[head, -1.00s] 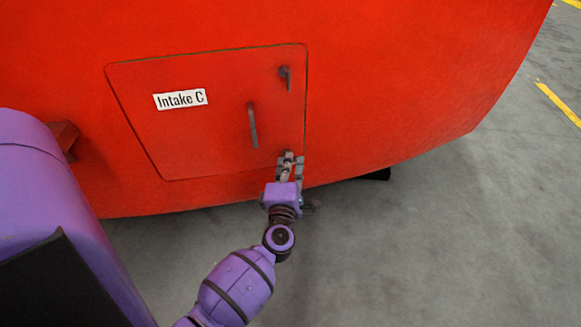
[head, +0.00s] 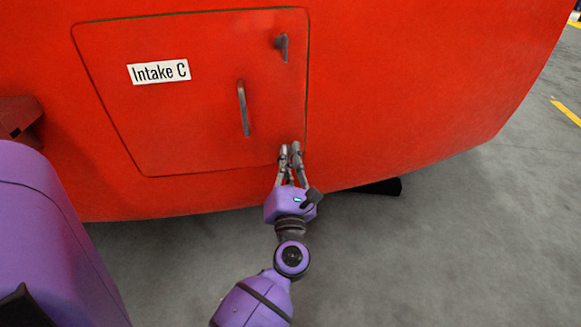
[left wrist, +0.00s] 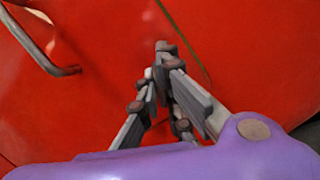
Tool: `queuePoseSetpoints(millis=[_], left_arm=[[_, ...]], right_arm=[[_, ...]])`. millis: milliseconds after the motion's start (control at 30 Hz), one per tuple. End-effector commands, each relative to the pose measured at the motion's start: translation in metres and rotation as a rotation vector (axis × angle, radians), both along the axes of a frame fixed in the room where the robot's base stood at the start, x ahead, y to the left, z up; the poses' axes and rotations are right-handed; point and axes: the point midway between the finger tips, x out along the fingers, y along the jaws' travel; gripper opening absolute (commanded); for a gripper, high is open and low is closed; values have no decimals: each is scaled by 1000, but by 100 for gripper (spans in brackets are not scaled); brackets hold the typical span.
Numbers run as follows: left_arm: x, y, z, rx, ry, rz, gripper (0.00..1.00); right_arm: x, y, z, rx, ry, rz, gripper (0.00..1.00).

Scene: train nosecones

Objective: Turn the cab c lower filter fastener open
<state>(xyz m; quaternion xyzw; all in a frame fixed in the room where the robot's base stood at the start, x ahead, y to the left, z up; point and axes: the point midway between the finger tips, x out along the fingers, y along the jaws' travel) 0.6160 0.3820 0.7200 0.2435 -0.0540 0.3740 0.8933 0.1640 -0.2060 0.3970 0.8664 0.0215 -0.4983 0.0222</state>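The lower filter fastener (left wrist: 165,47) is at the lower right corner of the red "Intake C" panel (head: 190,120). It is mostly hidden by the fingers, and its angle is hard to tell. My left gripper (head: 290,149) reaches up to that corner from below. Its fingers come together at the tips around the fastener; this also shows in the left wrist view (left wrist: 160,76). The upper fastener (head: 282,46) is a dark grey lever near the panel's upper right corner, pointing down. My right gripper is out of view.
A grey bar handle (head: 243,108) stands out from the panel, up and left of the gripper. A red bracket (head: 20,118) juts out at the left.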

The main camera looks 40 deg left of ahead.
Motion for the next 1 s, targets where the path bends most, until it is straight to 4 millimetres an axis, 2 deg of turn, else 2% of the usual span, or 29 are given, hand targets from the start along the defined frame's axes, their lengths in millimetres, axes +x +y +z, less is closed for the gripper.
queuePoseSetpoints(millis=[33,100,400,633,1000], left_arm=[[1,-1,-5,-30,-33,0,0],[1,0,-5,-70,-77,-1,0],[1,-1,-3,-203,-232,-1,0],[0,0,-1,-257,-295,0,0],[0,0,1,-278,-320,0,0]], right_arm=[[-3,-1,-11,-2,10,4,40],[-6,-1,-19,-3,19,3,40],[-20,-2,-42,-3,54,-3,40],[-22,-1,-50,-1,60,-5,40],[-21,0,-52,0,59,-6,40]])
